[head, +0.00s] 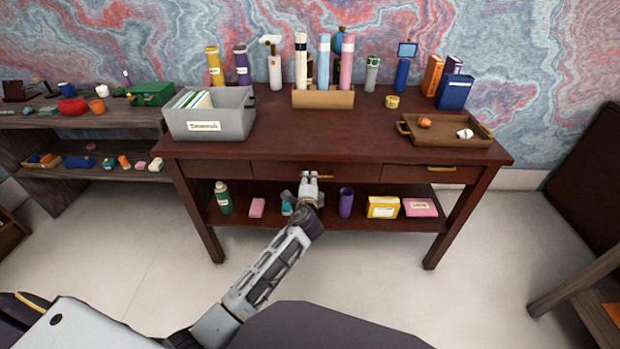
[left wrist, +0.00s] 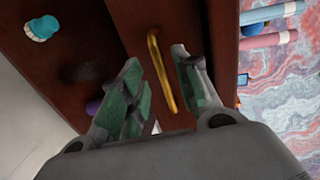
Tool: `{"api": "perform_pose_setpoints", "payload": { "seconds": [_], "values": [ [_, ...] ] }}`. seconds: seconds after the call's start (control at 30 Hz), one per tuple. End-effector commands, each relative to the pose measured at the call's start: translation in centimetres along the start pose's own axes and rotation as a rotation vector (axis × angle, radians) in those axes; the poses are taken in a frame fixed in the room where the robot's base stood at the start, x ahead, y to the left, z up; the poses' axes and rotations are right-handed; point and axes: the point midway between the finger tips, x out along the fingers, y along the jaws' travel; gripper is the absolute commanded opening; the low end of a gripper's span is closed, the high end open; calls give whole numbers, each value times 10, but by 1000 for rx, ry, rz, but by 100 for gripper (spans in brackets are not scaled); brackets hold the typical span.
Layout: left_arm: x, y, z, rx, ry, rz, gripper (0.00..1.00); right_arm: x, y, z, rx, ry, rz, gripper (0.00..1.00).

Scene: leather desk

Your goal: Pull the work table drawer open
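The dark red-brown work table (head: 350,140) stands ahead, with a row of drawer fronts under its top. The middle drawer (head: 270,171) looks shut, flush with the table front. Its brass bar handle (head: 326,177) shows just right of my left gripper (head: 309,180). In the left wrist view, my left gripper (left wrist: 155,68) is open, its two green-padded fingers apart on either side of the brass handle (left wrist: 158,62). I cannot tell whether either finger touches the handle. The right drawer (head: 415,170) also looks shut and has a brass handle (head: 441,168). My right gripper is not in view.
A grey bin (head: 210,122), a wooden holder with tubes (head: 322,98) and a brown tray (head: 445,138) stand on the table. The lower shelf (head: 285,222) holds a green bottle (head: 222,197), a purple cup (head: 346,202) and boxes. Floor before the table is clear.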

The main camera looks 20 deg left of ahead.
Motion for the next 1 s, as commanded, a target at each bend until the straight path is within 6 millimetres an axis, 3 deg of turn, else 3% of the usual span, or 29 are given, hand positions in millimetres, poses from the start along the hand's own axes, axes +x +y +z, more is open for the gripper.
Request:
{"api": "perform_pose_setpoints", "payload": {
  "seconds": [0.4,0.9,1.0],
  "values": [
    [36,0,0,-1,0,0,32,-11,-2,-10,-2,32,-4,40],
    [42,0,0,-1,0,1,32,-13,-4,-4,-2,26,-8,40],
    [42,0,0,-1,0,1,19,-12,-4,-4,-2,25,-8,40]
  ]
}}
